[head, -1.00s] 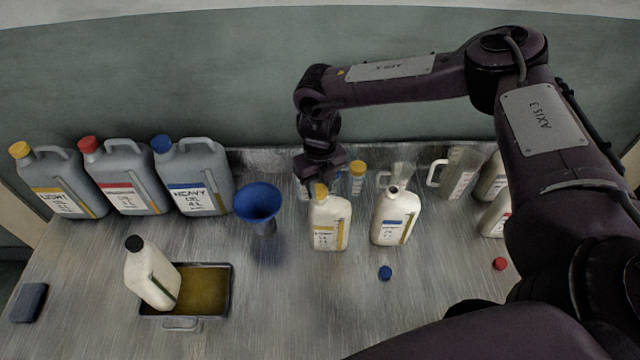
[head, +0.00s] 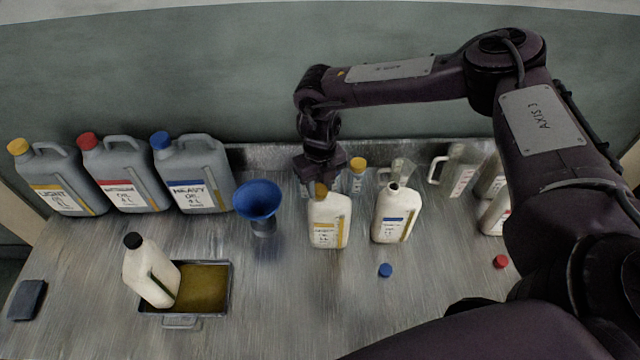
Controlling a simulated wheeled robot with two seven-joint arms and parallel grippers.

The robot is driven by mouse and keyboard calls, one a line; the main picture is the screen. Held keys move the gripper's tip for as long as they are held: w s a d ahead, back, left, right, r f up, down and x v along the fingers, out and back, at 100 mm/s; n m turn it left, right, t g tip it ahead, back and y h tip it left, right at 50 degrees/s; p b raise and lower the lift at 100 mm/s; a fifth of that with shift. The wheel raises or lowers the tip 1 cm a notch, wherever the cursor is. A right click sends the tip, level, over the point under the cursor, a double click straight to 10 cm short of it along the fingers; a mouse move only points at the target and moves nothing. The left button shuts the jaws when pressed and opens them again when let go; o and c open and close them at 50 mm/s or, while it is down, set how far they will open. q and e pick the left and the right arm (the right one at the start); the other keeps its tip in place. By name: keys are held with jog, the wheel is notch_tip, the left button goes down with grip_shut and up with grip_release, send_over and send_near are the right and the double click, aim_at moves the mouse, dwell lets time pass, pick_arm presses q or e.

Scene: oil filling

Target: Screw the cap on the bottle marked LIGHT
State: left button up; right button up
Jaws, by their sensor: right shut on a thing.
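A white bottle with a yellow-edged label (head: 328,222) stands upright in the middle of the table; its small print is hard to read. A yellow cap (head: 320,190) sits at its mouth, partly hidden by my right gripper (head: 319,184). The right gripper comes down from above and is shut on this cap. I cannot tell how tightly the cap sits on the neck. My left gripper is not in view.
An open white bottle with a blue-edged label (head: 396,213) stands close to the right. A yellow-topped container (head: 357,176) stands behind. A blue funnel (head: 257,202) is to the left. A blue cap (head: 385,270) and red cap (head: 501,261) lie in front.

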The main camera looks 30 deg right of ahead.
jog(key=shift+f, duration=0.25)
jog(key=o, duration=1)
jog(key=shift+r, duration=0.1)
jog(key=shift+r+b, duration=0.25)
jog(key=shift+b, duration=0.1)
notch_tip(320, 180, up, 6)
jog(key=b, duration=0.2)
jog(key=shift+r+b, duration=0.15)
jog(key=shift+b, duration=0.15)
jog(key=shift+r, duration=0.45)
